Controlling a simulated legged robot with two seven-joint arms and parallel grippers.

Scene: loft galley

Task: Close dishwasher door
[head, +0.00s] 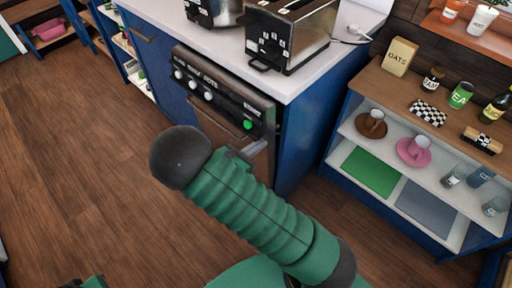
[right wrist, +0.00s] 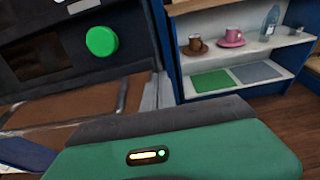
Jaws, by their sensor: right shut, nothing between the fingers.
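The dishwasher (head: 222,92) is set in the blue counter, with a dark control panel, several pale knobs and a green start button (head: 247,125). Its brown door front (head: 222,132) looks upright or nearly so; I cannot tell if it is fully shut. The green button (right wrist: 101,40) and brown front (right wrist: 75,105) also show in the right wrist view. My right gripper (head: 254,149) is shut and empty, at the lower right of the door front. My forearm hides the lower door; I cannot tell whether the fingers touch it.
A toaster (head: 290,38) and a metal appliance (head: 214,10) stand on the white counter. An open shelf unit (head: 350,130) with cups, glasses and jars stands to the right. The wooden floor (head: 80,150) at left is clear.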

